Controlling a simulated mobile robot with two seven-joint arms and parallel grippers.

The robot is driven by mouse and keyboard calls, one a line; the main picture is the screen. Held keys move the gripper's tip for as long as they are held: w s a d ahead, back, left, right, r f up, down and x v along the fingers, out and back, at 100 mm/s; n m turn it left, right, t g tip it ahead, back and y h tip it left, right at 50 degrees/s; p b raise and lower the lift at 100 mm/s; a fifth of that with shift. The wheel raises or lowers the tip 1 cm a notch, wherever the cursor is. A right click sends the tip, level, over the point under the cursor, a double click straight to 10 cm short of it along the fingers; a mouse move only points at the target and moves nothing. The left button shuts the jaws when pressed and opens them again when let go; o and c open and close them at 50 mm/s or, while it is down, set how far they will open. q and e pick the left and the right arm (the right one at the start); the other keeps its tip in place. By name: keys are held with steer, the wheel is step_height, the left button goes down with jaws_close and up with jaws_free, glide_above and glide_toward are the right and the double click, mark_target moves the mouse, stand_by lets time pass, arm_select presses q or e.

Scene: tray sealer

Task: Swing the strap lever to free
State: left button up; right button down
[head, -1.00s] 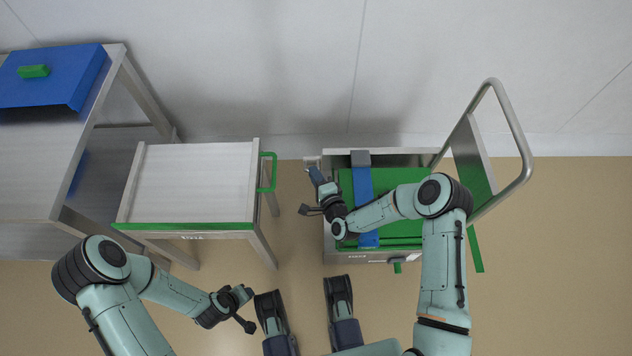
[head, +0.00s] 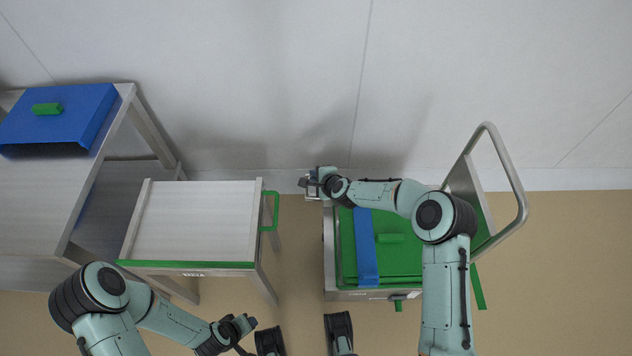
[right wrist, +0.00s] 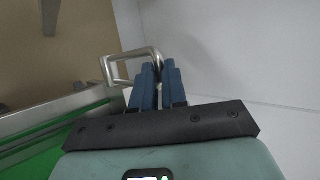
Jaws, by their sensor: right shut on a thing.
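A bent steel loop (right wrist: 120,68), which looks like the strap lever, shows in the right wrist view. My right gripper (right wrist: 158,70) is shut on it, with the blue fingers at the loop's right end. In the head view my right gripper (head: 310,184) is at the back left corner of the steel cart (head: 350,295) and hides most of the lever. My left gripper (head: 248,337) looks open and empty, low over the floor.
A side table (head: 195,220) with a green front edge and green handle stands left of the cart. A blue box (head: 70,115) is on the taller bench at far left. A steel push handle (head: 515,180) rises at the cart's right. The wall is close behind.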

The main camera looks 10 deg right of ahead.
arm_select(q)
steer(key=shift+w+a+f, duration=0.1)
arm_select(e)
steer(key=shift+w+d+r, duration=0.2)
steer(key=shift+w+r, duration=0.25)
steer(key=shift+r, duration=0.1)
steer(key=c, duration=1.2)
jaws_free()
steer(key=shift+w, duration=0.1)
steer(key=shift+o, duration=0.2)
steer(key=shift+a+f, duration=0.1)
steer(key=shift+f, duration=0.1)
arm_select(q)
steer(key=shift+w, duration=0.15)
arm_select(e)
steer(key=shift+f, duration=0.1)
arm_select(q)
steer(key=s+d+r+g+p, duration=0.1)
steer(key=s+d+r+p, duration=0.1)
steer(key=s+r, duration=0.1)
steer(key=shift+s+d+h+p, duration=0.15)
steer(key=shift+s+h+p, duration=0.25)
steer(key=shift+s, duration=0.45)
arm_select(e)
steer(key=v, duration=1.3)
steer(key=shift+s, duration=0.2)
arm_select(q)
steer(key=shift+r, duration=0.1)
